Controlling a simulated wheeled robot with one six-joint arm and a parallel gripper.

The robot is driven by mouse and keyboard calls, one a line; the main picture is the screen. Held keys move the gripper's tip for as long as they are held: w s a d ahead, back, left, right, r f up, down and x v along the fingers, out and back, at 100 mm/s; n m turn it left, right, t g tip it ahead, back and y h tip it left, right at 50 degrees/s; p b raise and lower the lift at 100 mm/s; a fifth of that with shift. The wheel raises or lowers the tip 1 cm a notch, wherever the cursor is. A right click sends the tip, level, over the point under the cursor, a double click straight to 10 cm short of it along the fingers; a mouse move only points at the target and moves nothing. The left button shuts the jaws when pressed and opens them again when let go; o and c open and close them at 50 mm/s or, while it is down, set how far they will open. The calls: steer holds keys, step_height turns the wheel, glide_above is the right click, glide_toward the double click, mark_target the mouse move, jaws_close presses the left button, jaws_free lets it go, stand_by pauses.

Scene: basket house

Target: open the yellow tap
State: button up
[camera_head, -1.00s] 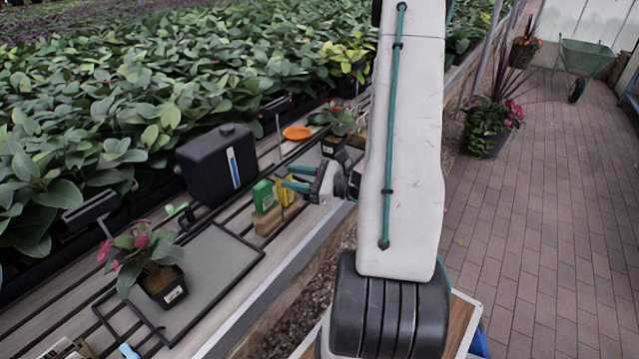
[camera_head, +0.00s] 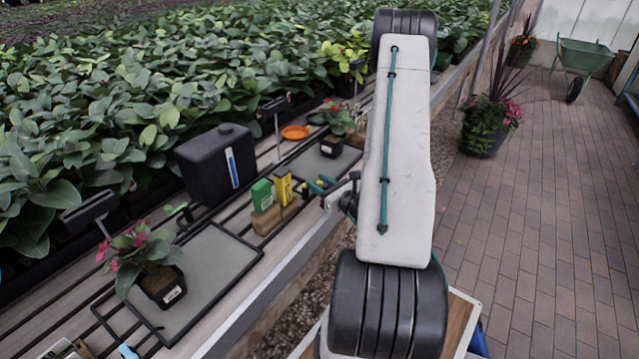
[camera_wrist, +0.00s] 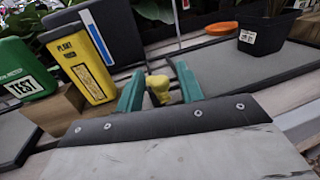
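The yellow tap (camera_wrist: 158,86) shows in the wrist view as a small knobbed yellow piece. It stands between the two teal fingers of my gripper (camera_wrist: 159,88), with gaps visible on both sides. My gripper is open. In the head view my gripper (camera_head: 320,186) is low over the bench's front part, just right of a yellow box (camera_head: 283,188). The tap is too small to make out clearly there. The tap's lower part and any outlet are hidden in the wrist view.
The yellow box and a green box (camera_head: 261,194) stand in a wooden block (camera_head: 268,220) left of my gripper. A black tank (camera_head: 212,165) with a blue strip stands behind. A potted plant (camera_head: 334,145) and an orange dish (camera_head: 295,132) are farther back.

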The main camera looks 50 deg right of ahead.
steer(key=shift+w, duration=0.15)
jaws_close()
